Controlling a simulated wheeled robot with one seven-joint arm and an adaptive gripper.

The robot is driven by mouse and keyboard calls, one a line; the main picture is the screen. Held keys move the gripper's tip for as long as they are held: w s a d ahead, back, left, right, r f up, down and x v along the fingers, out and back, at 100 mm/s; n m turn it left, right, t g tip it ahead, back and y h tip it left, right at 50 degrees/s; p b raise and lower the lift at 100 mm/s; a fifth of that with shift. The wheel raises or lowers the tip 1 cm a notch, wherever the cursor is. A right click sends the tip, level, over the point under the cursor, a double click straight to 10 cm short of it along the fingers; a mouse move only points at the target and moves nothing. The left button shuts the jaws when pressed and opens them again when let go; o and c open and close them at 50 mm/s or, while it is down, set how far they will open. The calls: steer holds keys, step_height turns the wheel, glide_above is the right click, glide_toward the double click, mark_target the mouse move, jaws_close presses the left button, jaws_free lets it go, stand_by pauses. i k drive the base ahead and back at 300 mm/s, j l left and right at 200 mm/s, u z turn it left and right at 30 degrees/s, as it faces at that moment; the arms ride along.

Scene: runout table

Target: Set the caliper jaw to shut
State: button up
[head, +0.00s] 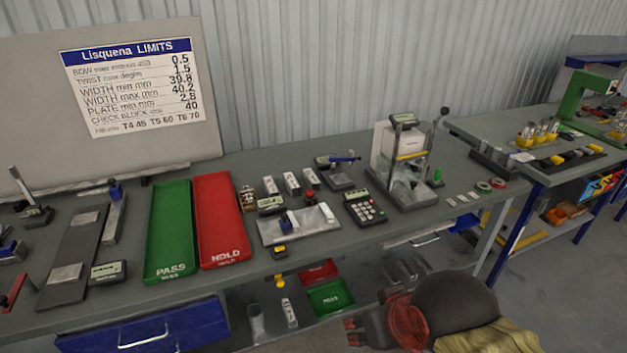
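No part here can be picked out for certain as the caliper jaw. One candidate is the gauge stand (408,190) at the back right of the near table, with a small display on top, a yellow bar and a lever on its right. Another is the long dark plate (75,250) at the left, with grey blocks on it and a display unit (108,272) beside it. Whether any jaw is open or shut is too small to tell. What looks like my gripper (355,332) is low in front of the table, apart from both; its fingers are unclear.
A green PASS tray (168,232) and a red HOLD tray (222,220) lie mid-left. A pale plate (325,231) with small parts and a calculator-like keypad (365,208) lie to their right. A limits board (130,85) stands behind. A second bench (540,172) is at right.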

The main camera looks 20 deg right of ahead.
mark_target(287, 221)
steer(key=i+u, duration=0.2)
steer(key=i, duration=0.7)
